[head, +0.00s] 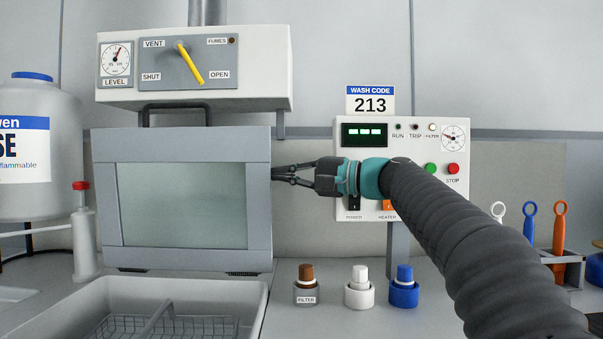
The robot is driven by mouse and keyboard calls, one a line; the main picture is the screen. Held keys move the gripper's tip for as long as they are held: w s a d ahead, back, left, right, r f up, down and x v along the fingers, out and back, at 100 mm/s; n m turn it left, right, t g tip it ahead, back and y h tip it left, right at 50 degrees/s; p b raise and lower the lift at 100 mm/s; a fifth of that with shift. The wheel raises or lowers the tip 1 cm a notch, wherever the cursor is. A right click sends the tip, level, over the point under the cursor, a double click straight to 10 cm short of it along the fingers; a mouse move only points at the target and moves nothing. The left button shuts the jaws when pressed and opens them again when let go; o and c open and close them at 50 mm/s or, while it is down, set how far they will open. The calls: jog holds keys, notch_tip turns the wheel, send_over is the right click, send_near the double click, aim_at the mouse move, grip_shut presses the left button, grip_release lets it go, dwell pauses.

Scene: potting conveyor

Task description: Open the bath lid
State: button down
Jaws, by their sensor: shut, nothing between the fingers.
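A grey framed panel with a pale, cloudy window, which looks like the bath lid (258,205), stands upright at left of centre in the head view. A black bar handle (176,106) rises above its top edge. Dark fittings show along its bottom edge, behind an open grey basin (255,310). My gripper (276,174) is shut and empty, pointing left with its fingertips at the panel's right edge. I cannot tell whether they touch it.
A vent box (270,70) with a yellow lever (190,63) hangs above the panel. A control box (400,140) with buttons is behind my gripper. Brown-, white- and blue-topped bottles (305,285) (359,287) (403,287) stand on the counter below. A wire basket (170,325) lies in the basin.

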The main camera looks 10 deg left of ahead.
jog(key=shift+a, duration=0.5)
jog(key=s+b, duration=0.1)
jog(key=s+n+b, duration=0.1)
jog(key=b, duration=0.2)
jog(key=shift+s+d+f+n+y+b, duration=0.3)
jog(key=shift+s+d+f, duration=0.05)
jog(key=shift+s+f, duration=0.05)
jog(key=shift+s+r, duration=0.2)
jog(key=shift+s, duration=0.15)
jog(key=shift+d, duration=0.15)
jog(key=b, duration=0.3)
send_near(252, 174)
jog(key=shift+s+d+f, duration=0.1)
jog(key=shift+d, duration=1.3)
jog(key=shift+s+d+f, duration=0.1)
jog(key=shift+d, duration=1.3)
